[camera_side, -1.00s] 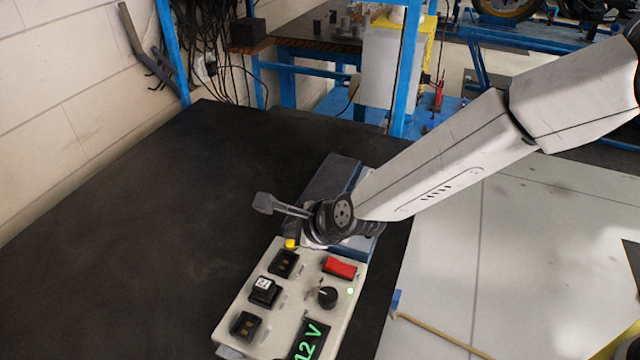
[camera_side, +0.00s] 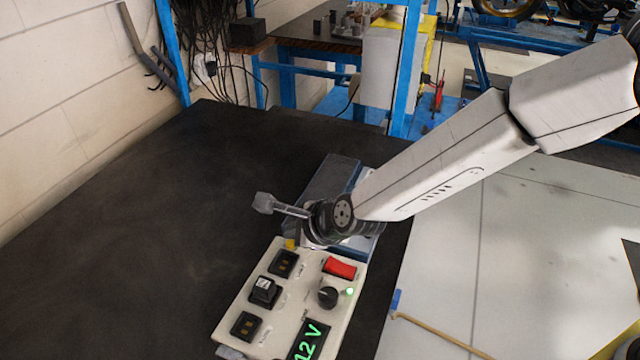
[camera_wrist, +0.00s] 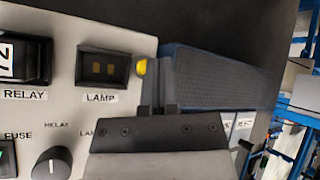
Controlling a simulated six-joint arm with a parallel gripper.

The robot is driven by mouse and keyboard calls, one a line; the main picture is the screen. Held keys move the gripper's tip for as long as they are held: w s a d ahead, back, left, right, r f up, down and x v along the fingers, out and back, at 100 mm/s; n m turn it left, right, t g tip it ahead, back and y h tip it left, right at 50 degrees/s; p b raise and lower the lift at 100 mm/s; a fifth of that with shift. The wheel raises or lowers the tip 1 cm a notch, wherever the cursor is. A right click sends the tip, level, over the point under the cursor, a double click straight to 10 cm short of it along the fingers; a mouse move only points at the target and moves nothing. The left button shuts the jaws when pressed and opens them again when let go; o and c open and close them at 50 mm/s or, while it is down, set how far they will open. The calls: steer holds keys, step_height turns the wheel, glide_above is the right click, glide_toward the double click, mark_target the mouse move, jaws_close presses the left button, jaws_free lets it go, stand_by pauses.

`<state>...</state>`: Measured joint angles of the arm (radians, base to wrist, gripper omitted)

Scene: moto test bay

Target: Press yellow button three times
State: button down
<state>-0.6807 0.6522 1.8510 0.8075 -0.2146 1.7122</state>
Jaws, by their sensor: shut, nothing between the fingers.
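The yellow button (camera_side: 290,243) is small and sits at the far edge of the beige test panel (camera_side: 322,303). In the wrist view the yellow button (camera_wrist: 142,66) is just left of my fingers, beyond the LAMP socket. My gripper (camera_wrist: 160,88) is shut and empty, its dark fingers beside the button. In the side view my wrist is over the panel's far end and hides most of the fingers. I cannot tell whether a finger touches the button.
The panel carries a red switch (camera_side: 340,267), a black knob (camera_side: 327,297), a green light (camera_side: 350,292), relay and fuse sockets, and a green-lettered display (camera_side: 308,340). A blue-grey box (camera_wrist: 225,82) lies beyond the panel. The dark tabletop (camera_side: 130,240) to the left is clear.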

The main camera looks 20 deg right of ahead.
steer(key=shift+f, duration=0.85)
stand_by(0.9)
steer(key=shift+r, duration=0.85)
steer(key=shift+r, duration=0.15)
steer(key=shift+r, duration=2.35)
steer(key=shift+m, duration=0.3)
stand_by(1.3)
steer(key=m, duration=0.2)
steer(key=shift+w+r+m+g+y, duration=0.15)
steer(key=shift+r+m+g+y, duration=0.15)
steer(key=shift+r, duration=0.1)
step_height(320, 180, up, 3)
steer(key=m+g+y, duration=0.1)
steer(key=m, duration=0.4)
steer(key=m+y, duration=0.1)
steer(key=m, duration=0.4)
steer(key=shift+g, duration=0.4)
